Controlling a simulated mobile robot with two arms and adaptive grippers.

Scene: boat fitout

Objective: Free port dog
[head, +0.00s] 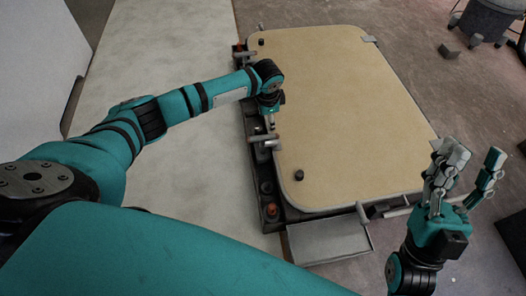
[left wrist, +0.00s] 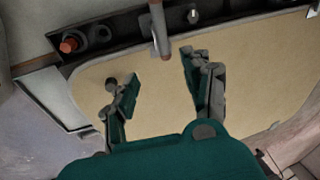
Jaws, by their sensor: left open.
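A tan hatch panel (head: 345,110) with rounded corners lies in a dark frame. A grey bar-shaped dog (head: 263,138) on the panel's left side reaches over its edge. In the left wrist view the dog (left wrist: 160,30) crosses from the dark frame onto the panel, beyond the fingertips. My left gripper (head: 269,118) points down just above this dog. In the left wrist view my left gripper (left wrist: 160,72) is open, with nothing between its fingers. My right gripper (head: 470,165) is open and empty, with fingers spread, by the panel's right front corner.
Another grey dog (head: 246,54) sits at the panel's far left. An orange-topped fitting (head: 271,210) is in the frame's front left. A grey tray (head: 328,240) lies in front. Pale deck (head: 180,60) is clear at left.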

